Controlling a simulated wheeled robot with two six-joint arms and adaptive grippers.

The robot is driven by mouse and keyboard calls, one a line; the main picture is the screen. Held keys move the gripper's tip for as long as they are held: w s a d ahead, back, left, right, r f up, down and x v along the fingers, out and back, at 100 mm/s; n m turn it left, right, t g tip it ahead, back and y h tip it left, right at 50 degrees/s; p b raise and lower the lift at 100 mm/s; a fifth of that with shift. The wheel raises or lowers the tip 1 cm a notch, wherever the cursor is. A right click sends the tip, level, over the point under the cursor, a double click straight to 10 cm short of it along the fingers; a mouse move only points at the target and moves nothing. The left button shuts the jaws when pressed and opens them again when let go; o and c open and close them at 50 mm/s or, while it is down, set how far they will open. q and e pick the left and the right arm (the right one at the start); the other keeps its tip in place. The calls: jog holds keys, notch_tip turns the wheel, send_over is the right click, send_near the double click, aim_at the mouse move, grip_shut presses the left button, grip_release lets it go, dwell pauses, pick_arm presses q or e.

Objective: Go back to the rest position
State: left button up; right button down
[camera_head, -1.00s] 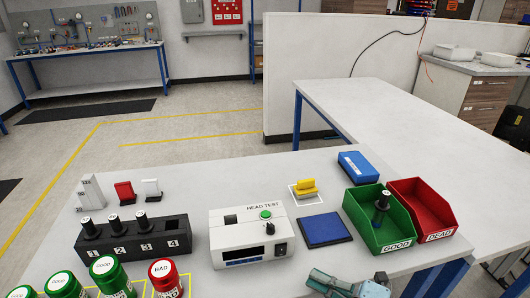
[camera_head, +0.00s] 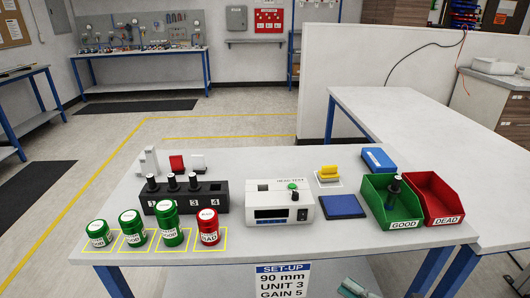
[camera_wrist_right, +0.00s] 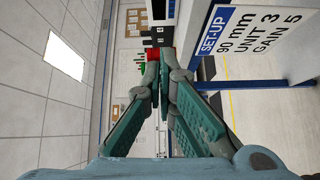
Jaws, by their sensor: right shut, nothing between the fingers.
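My right gripper (camera_wrist_right: 157,85) is shut with nothing between its fingertips in the right wrist view. In the head view only a small part of it (camera_head: 358,288) shows at the bottom edge, below the front of the white table (camera_head: 200,265). It is apart from the table and everything on it. The set-up sign (camera_head: 283,280) hangs on the table's front and also shows at the upper right of the wrist view (camera_wrist_right: 250,25). My left gripper is not in view.
On the table are green cans (camera_head: 168,225), a red can (camera_head: 208,233), a black numbered rack (camera_head: 215,192) and a head tester (camera_head: 260,202). A green bin (camera_head: 405,212) holds a dark cylinder, and a red bin (camera_head: 440,200) stands beside it. Floor is free at left.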

jog(key=w+d+f+m+t+h, duration=0.2)
jog(key=w+d+f+m+h, duration=0.2)
jog(key=d+f+m+h, duration=0.7)
jog(key=s+d+f+m+g+h, duration=0.2)
jog(key=s+d+f+m, duration=0.25)
jog(key=f, duration=0.45)
jog(key=s+d+f+m+g+h, duration=0.15)
jog(key=s+d+f+m, duration=0.3)
jog(key=f, duration=0.45)
jog(key=s+a+f+m+g, duration=0.2)
jog(key=s+f+m+g, duration=0.35)
jog(key=s+f, duration=0.8)
jog(key=s+a+f+g, duration=0.2)
jog(key=s+a, duration=0.3)
jog(key=s, duration=0.3)
jog(key=s+a+f+g+y, duration=0.1)
jog(key=s+a+f+g, duration=0.1)
jog(key=s+a, duration=0.3)
jog(key=s, duration=0.3)
jog(key=shift+s+m+g, duration=0.15)
jog(key=shift+m+g, duration=0.2)
jog(key=shift+g, duration=0.05)
jog(key=shift+a, duration=0.1)
